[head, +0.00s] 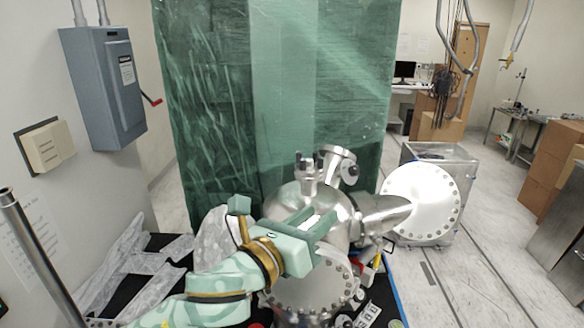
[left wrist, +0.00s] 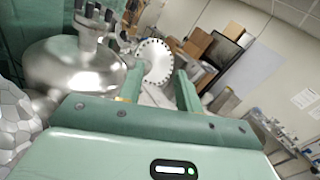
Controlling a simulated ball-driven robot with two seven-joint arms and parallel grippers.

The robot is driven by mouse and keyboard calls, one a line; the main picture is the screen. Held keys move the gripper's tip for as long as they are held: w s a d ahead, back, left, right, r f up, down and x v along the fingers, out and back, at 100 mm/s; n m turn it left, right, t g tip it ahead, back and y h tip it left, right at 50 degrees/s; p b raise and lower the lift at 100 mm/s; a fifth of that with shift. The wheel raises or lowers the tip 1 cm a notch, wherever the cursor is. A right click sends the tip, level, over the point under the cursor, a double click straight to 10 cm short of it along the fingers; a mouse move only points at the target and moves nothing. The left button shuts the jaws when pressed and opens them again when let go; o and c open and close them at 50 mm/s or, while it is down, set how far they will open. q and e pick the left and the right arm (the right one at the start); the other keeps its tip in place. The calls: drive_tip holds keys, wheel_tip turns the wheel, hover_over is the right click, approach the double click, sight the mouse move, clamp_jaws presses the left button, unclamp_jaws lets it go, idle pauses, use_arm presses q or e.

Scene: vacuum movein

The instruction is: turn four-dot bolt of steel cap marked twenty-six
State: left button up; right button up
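A shiny steel vessel (head: 285,203) stands in front of me, with several ports and flanged caps; it also shows in the left wrist view (left wrist: 75,68). A round bolted cap (head: 424,200) faces out on its right side and shows in the left wrist view (left wrist: 155,62). Another bolted cap (head: 310,290) faces me, low on the front, partly covered by my left arm. I cannot read a number twenty-six or make out bolt dots. My left gripper (head: 318,216) is over the vessel's front. Its fingers (left wrist: 160,80) are apart, with nothing visible between them. My right gripper is not shown.
A green wrapped block (head: 275,90) stands behind the vessel. A grey electrical box (head: 105,85) with a red lever is on the left wall. A metal-framed crate (head: 440,160) stands behind the right cap. Cardboard boxes (head: 555,150) are far right. Open floor (head: 480,240) lies between.

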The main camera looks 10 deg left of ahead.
use_arm(q)
drive_tip(key=w+a+n+t+y, duration=0.1)
drive_tip(key=a+n+t+y, duration=0.1)
drive_tip(key=a+y, duration=0.5)
drive_tip(key=p, duration=0.3)
approach(302, 164)
drive_tip(key=w, duration=0.5)
drive_tip(key=w+d, duration=0.1)
drive_tip(key=w, duration=0.2)
drive_tip(key=shift+w+r, duration=0.1)
drive_tip(key=shift+w, duration=0.05)
drive_tip(key=shift+a, duration=0.1)
clamp_jaws()
